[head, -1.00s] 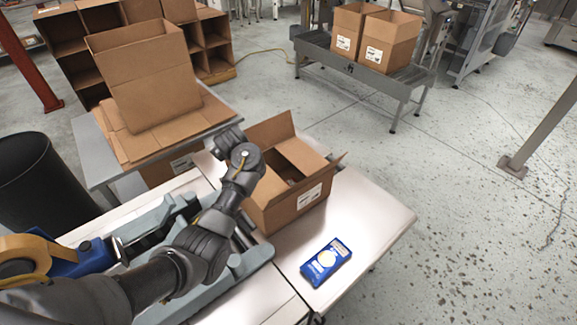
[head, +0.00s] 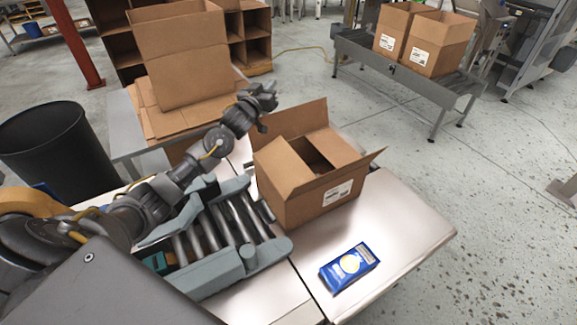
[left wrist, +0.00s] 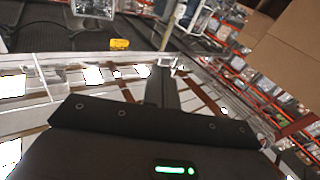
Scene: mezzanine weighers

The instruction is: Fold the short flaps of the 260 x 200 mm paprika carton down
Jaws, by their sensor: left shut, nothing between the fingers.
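The brown paprika carton (head: 312,207) stands on the table with a white label on its front side. Its back long flap (head: 292,118) stands up, and its front long flap (head: 350,174) sticks outward to the right. A short flap (head: 332,149) at the right end lies inward over part of the opening. A dark gap shows beside it; the left short flap's angle is hard to tell. My left gripper (head: 262,93) is shut and empty, above the carton's back left corner and apart from it. In the left wrist view its fingers (left wrist: 160,88) point ahead. My right gripper is out of view.
A blue packet (head: 349,267) lies on the table (head: 410,235) before the carton. A roller conveyor (head: 215,235) lies left of it. A larger open carton (head: 180,65) stands on flat cardboard behind. A black bin (head: 55,145) is at left. Floor is clear at right.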

